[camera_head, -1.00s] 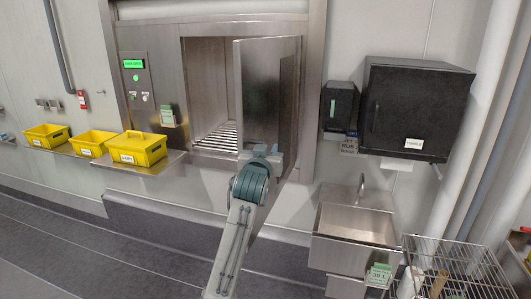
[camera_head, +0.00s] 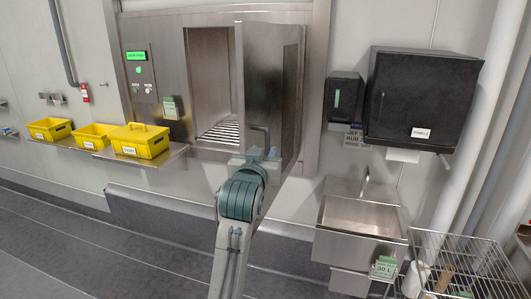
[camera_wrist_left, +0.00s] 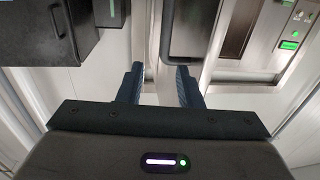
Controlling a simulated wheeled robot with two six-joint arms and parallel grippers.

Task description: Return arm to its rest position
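My left gripper (camera_head: 256,155) is in front of the half-open steel door (camera_head: 268,90) of the tunnel opening, near its dark bar handle (camera_head: 267,131). In the left wrist view its blue fingers (camera_wrist_left: 159,78) stand apart, with only pale background between them. The handle also shows there (camera_wrist_left: 187,57), just beyond the right-hand finger and apparently outside the gap; whether they touch is unclear. My left arm reaches up from the bottom of the head view. My right gripper is not in view.
Yellow bins (camera_head: 140,141) stand on a wall shelf to the left. A control panel with a green display (camera_head: 136,56) is beside the opening. A steel sink (camera_head: 360,215), a black cabinet (camera_head: 422,95) and a wire rack (camera_head: 465,262) are at the right. The floor (camera_head: 60,240) at left is clear.

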